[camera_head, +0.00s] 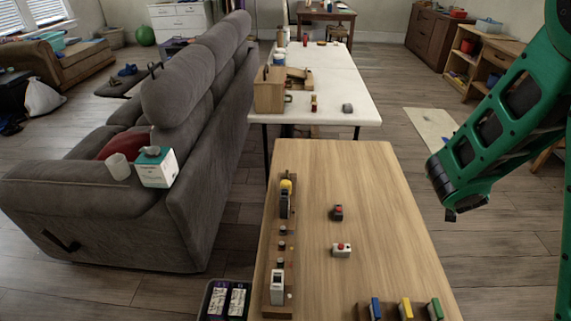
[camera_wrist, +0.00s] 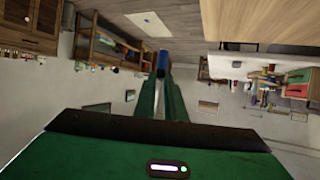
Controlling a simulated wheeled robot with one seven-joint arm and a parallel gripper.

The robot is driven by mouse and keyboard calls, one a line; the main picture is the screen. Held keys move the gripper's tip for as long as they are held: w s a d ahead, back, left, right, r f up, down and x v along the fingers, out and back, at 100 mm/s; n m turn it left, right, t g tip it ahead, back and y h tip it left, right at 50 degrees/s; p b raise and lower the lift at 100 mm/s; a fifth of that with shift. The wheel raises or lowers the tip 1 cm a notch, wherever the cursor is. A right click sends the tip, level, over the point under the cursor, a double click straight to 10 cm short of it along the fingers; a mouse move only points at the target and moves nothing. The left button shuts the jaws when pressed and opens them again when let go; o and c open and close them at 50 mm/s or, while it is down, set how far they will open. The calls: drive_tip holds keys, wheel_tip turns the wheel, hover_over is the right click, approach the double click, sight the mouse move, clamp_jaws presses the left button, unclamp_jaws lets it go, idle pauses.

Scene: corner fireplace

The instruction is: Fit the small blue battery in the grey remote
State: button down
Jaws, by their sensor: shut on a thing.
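My gripper (camera_wrist: 161,76) shows in the wrist view as two long green fingers, close together. A small dark blue piece, seemingly the blue battery (camera_wrist: 163,57), is at their tips, and the fingers are shut on it. In the head view my green arm hangs at the right, beyond the right edge of the wooden table (camera_head: 385,190); the fingertips and the battery cannot be made out there. I cannot pick out the grey remote for sure. A pale grey upright piece (camera_head: 277,287) and a dark grey one (camera_head: 284,204) stand on a narrow wooden board at the table's left.
Two small red-topped pieces, one dark (camera_head: 337,212) and one white (camera_head: 341,250), sit mid-table. A rack with blue, yellow and green blocks (camera_head: 406,309) is at the front. A black tray (camera_head: 207,300) is left of the table. A white table (camera_head: 350,80) stands behind; a sofa is left.

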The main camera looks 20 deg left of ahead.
drive_tip(key=s+a+r+n+y, duration=0.1)
drive_tip(key=s+a+n+y, duration=0.15)
drive_tip(key=a, duration=0.85)
drive_tip(key=s+a+n+y, duration=0.1)
drive_tip(key=a+n+y, duration=0.15)
drive_tip(key=a, duration=0.75)
drive_tip(key=s+a+r+n+g+y, duration=0.1)
drive_tip(key=s+a+n+y, duration=0.1)
drive_tip(key=s+a, duration=0.4)
drive_tip(key=s+a+r+n+g+y, duration=0.1)
drive_tip(key=s+a+y, duration=0.3)
drive_tip(key=a, duration=1.1)
drive_tip(key=s+n, duration=0.1)
drive_tip(key=s, duration=0.2)
drive_tip(key=shift+a+r+n, duration=0.15)
drive_tip(key=shift+a+n, duration=0.15)
drive_tip(key=shift+n, duration=0.1)
drive_tip(key=shift+s+d, duration=0.1)
drive_tip(key=shift+f, duration=3.2)
drive_tip(key=shift+f, duration=1.8)
